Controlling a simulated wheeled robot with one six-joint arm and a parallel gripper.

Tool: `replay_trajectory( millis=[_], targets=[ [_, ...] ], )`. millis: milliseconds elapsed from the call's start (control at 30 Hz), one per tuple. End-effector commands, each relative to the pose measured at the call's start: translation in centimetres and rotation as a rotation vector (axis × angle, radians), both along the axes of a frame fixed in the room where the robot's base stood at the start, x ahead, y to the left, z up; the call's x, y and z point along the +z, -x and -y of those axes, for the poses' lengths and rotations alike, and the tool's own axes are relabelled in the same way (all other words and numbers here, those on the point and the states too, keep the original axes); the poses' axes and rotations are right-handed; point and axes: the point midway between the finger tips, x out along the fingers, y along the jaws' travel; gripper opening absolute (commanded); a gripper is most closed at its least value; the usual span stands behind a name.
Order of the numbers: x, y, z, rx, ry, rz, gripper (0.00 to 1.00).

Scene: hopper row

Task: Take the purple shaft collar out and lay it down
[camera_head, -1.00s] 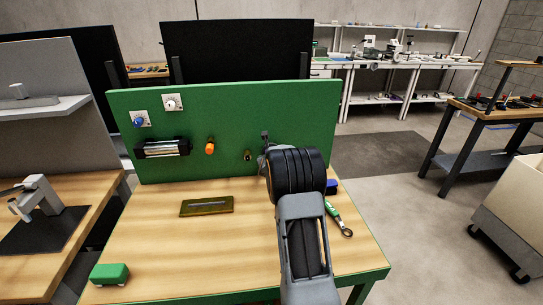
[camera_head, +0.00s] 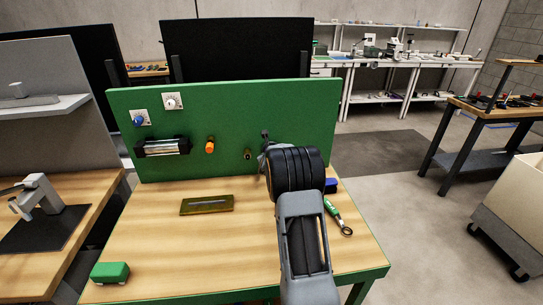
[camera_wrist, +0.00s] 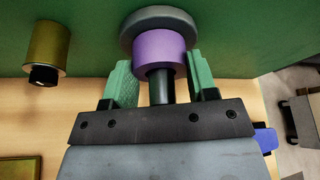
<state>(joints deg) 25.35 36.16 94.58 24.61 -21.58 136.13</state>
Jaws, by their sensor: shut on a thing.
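The purple shaft collar (camera_wrist: 158,48) shows in the wrist view, in front of a round grey flange (camera_wrist: 159,20) at the green panel. A dark rod (camera_wrist: 161,87) runs from the collar toward my wrist. My gripper (camera_wrist: 157,72) has its green ridged fingers on either side of the collar and is shut on it. In the head view my arm's dark wrist hides the collar and most of the fingers, near the right side of the green panel (camera_head: 225,110).
On the panel are a brass-coloured fitting (camera_wrist: 46,48), an orange knob (camera_head: 209,147), a clear cylinder (camera_head: 162,147) and two dials. A shallow olive tray (camera_head: 184,211) lies on the wooden bench (camera_head: 170,250). A green-handled wrench (camera_head: 335,212) and a blue block (camera_head: 331,186) lie at right. The bench's front middle is clear.

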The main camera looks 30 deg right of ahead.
Motion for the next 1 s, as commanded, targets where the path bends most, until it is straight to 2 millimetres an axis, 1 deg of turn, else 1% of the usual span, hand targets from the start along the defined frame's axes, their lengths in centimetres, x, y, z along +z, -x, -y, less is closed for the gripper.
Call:
replay_trajectory(
  millis=[33,300,467,1000],
  targets=[
    [0.0,0.0,0.0,0.0,0.0,0.0,0.5],
    [0.0,0.0,0.0,0.0,0.0,0.0,0.24],
    [0.0,0.1,-0.1,0.0,0.0,0.001,0.24],
    [-0.1,1.2,-0.6,0.0,0.0,0.001,0.24]
  ],
)
